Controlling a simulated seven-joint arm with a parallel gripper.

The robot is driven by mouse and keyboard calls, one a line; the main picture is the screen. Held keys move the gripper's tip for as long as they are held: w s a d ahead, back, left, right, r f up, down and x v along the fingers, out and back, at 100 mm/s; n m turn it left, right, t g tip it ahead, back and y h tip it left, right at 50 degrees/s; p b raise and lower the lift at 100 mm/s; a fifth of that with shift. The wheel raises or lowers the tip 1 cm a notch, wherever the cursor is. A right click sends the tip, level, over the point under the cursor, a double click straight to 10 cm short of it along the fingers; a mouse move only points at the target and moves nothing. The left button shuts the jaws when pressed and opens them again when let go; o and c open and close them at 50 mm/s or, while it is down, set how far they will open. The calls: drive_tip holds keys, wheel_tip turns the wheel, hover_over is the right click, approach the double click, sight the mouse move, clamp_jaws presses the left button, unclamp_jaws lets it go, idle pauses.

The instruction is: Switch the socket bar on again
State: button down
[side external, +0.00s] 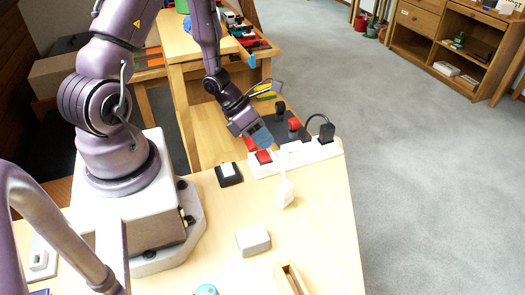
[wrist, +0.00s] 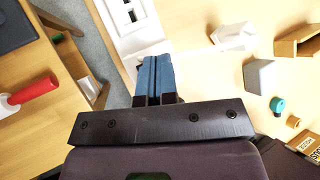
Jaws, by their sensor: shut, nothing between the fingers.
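The white socket bar (side external: 318,152) lies along the far edge of the table in the side view. Its red switch (side external: 263,157) is at the left end; I cannot tell which way it is tipped. Black plugs (side external: 326,132) stand in the bar toward its right. My gripper (side external: 263,138) is shut and empty, its blue fingertips just above the red switch; I cannot tell whether they touch it. In the wrist view the closed blue fingers (wrist: 154,72) point at the bar (wrist: 127,40), and the switch is hidden.
A white plug (side external: 285,192) with a lead lies in front of the bar. A black box with a white button (side external: 229,172) sits left of it. A grey block (side external: 253,240) and a wooden piece (side external: 290,279) lie nearer. The tabletop between is clear.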

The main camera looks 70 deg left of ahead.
sight(265, 154)
drive_tip(key=shift+f, duration=0.1)
idle(0.5)
drive_tip(key=shift+f, duration=0.35)
drive_tip(key=shift+a+f, duration=0.1)
drive_tip(key=shift+f, duration=0.15)
idle(0.5)
idle(0.3)
drive_tip(key=shift+r, duration=0.7)
drive_tip(key=shift+d+r, duration=0.25)
drive_tip(key=shift+r, duration=1)
drive_tip(key=shift+d+r, duration=0.2)
drive_tip(key=shift+r, duration=1.05)
